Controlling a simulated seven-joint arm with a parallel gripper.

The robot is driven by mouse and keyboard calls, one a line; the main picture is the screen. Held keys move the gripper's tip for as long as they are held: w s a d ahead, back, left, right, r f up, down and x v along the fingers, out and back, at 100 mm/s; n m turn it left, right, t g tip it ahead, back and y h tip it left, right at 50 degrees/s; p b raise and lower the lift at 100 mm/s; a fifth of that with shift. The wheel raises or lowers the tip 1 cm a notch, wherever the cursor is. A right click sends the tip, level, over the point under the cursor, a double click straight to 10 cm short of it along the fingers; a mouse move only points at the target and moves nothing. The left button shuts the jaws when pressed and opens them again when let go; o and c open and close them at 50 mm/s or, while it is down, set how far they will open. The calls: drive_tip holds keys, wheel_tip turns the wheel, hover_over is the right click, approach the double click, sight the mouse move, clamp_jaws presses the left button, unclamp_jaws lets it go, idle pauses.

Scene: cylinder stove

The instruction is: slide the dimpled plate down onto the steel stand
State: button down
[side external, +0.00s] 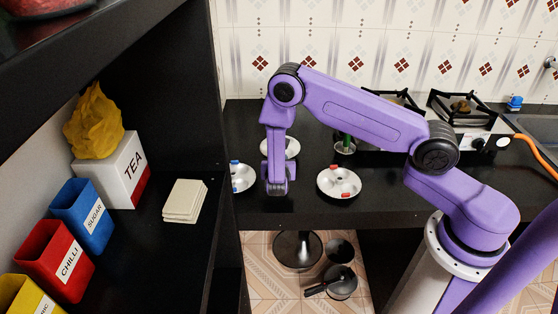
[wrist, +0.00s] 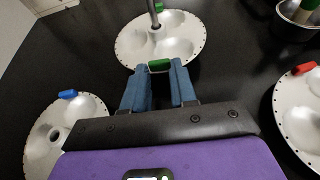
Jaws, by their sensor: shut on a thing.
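A white dimpled plate (wrist: 185,48) with green tabs is ahead of my gripper (wrist: 158,88) in the wrist view. The blue-padded fingers are shut on its near green tab (wrist: 159,66). A thin steel rod (wrist: 154,14), part of the stand, meets the plate's middle; the stand's base is hidden. I cannot tell the plate's height on the rod. In the side view this plate (side external: 292,147) is partly hidden behind my arm, and my gripper (side external: 277,188) points down in front of it.
A plate with a blue tab (wrist: 40,150) lies left, and a plate with red tabs (wrist: 284,98) lies right. A metal cup holding something green (side external: 345,146) stands at the back right. A gas stove (side external: 455,110) is farther right. A dark shelf with canisters fills the left.

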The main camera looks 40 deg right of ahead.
drive_tip(key=shift+f, duration=0.2)
drive_tip(key=c, duration=0.8)
unclamp_jaws()
drive_tip(key=v, duration=1.7)
drive_tip(key=shift+s+a, duration=0.15)
drive_tip(key=s+d+r+m+g+y, duration=0.1)
drive_tip(key=s+d+r+m+g, duration=0.35)
drive_tip(key=s+r+m, duration=0.3)
drive_tip(key=s+r+m+g+y, duration=0.1)
drive_tip(key=s+r+m+y, duration=0.1)
drive_tip(key=s, duration=0.4)
drive_tip(key=s+r+m+g+y, duration=0.2)
drive_tip(key=s+r+y, duration=0.1)
drive_tip(key=s, duration=0.3)
drive_tip(key=s+r+m+g+y, duration=0.1)
drive_tip(key=s+r+m+y, duration=0.1)
drive_tip(key=s, duration=0.4)
drive_tip(key=shift+s+r+m+g+y, duration=0.25)
drive_tip(key=shift+r+y, duration=0.35)
drive_tip(key=shift+y, duration=0.6)
